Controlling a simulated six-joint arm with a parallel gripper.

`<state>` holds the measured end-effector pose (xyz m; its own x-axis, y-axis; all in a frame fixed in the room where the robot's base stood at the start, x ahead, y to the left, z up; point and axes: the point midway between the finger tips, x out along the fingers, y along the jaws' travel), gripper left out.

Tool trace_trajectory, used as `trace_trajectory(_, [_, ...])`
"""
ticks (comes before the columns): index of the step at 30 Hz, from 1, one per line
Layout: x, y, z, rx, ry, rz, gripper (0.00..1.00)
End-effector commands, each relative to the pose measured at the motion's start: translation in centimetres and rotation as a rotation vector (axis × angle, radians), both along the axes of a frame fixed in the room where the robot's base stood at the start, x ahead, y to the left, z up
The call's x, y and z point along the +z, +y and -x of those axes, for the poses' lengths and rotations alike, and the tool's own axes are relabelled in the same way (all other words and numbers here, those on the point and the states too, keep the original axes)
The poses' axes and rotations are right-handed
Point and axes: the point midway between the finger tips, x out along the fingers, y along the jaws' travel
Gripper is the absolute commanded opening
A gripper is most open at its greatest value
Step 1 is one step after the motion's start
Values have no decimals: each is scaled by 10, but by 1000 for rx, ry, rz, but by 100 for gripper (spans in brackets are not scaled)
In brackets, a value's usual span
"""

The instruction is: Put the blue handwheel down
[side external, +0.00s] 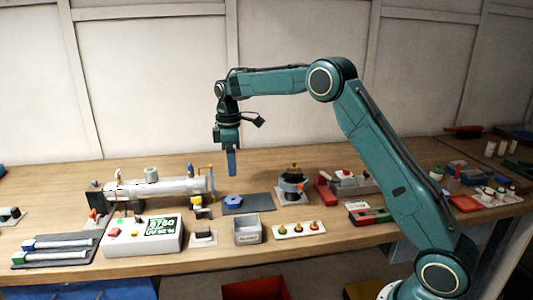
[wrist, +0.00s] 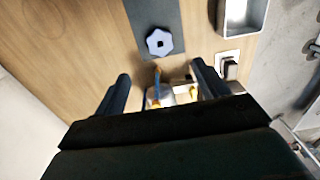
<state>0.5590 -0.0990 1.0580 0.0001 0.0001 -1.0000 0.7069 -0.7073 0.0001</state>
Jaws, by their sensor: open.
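The blue handwheel (side external: 233,201) lies flat on a dark grey mat (side external: 262,204) in the middle of the bench. In the wrist view the handwheel (wrist: 159,42) looks pale blue, with lobed edges and a square hole, on the mat (wrist: 151,10). My gripper (side external: 231,172) points down above the bench, a little behind the handwheel and apart from it. In the wrist view my gripper (wrist: 158,82) has its two fingers spread wide with nothing held between them.
A metal reactor tube (side external: 155,187) with fittings stands left of the mat. A grey open bin (side external: 247,232) and a white panel with several knobs (side external: 299,229) are in front. A round dark device (side external: 292,186) stands to the right. The bench behind is clear.

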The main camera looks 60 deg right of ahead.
Motion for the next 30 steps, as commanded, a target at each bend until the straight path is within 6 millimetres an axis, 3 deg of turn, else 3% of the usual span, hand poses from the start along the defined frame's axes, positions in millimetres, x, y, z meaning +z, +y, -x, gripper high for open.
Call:
trace_trajectory(17, [6, 2, 4, -10, -7, 1, 73])
trace_trajectory(23, [31, 11, 21, -56, -39, 5, 73])
trace_trajectory(30, [73, 30, 62, -153, -101, 6, 73])
